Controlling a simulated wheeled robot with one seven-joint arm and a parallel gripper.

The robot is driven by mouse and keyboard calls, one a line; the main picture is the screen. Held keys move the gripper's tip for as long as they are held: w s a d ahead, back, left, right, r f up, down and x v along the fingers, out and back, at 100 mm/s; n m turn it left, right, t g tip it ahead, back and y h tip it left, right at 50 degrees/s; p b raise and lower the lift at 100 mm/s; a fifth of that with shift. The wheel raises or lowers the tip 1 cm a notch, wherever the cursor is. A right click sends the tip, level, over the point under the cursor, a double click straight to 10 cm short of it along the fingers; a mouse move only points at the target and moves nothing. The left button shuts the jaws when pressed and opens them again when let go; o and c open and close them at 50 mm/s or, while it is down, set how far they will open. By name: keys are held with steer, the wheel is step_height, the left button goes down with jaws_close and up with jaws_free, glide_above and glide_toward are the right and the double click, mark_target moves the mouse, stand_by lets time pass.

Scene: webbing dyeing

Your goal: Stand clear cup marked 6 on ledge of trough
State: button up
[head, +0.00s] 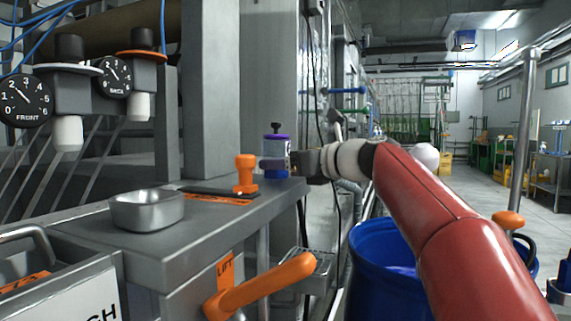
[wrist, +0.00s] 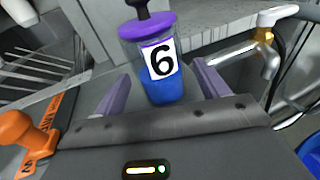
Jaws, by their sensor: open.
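The clear cup marked 6 (head: 276,147) has a purple lid, a black knob and blue contents. In the head view it is upright at the far right end of the grey counter (head: 235,215); I cannot tell if its base rests there. My gripper (head: 278,164) reaches it from the right. In the wrist view the cup (wrist: 152,62) stands between the two open purple fingers of my gripper (wrist: 162,88), its 6 label facing me. A box with a label ending in "GH" (head: 82,302) is at lower left; I cannot tell which edge is the trough's ledge.
An orange knob-shaped piece (head: 245,174) stands left of the cup, and a metal bowl (head: 147,210) sits nearer on the counter. An orange lever (head: 262,286) juts out in front. A blue barrel (head: 385,270) stands below my arm. A tap (wrist: 265,48) is right of the cup.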

steer(key=v, duration=1.2)
steer(key=shift+b, duration=0.45)
steer(key=shift+s+r, duration=0.1)
steer(key=s+d+f+n+g+h, duration=0.1)
steer(key=s+f+n+h, duration=0.3)
steer(key=s+f+n, duration=0.4)
steer(key=s+d+f+n+g+h, duration=0.2)
steer(key=s+f+n+h, duration=0.3)
steer(key=f, duration=1.3)
steer(key=s+d+f+n+g+h, duration=0.1)
steer(key=s+d+f+n+h, duration=0.3)
steer(key=s+f+n, duration=0.8)
steer(key=shift+s+f+n+g+h, duration=0.3)
steer(key=shift+s+f, duration=0.45)
steer(key=shift+s, duration=0.3)
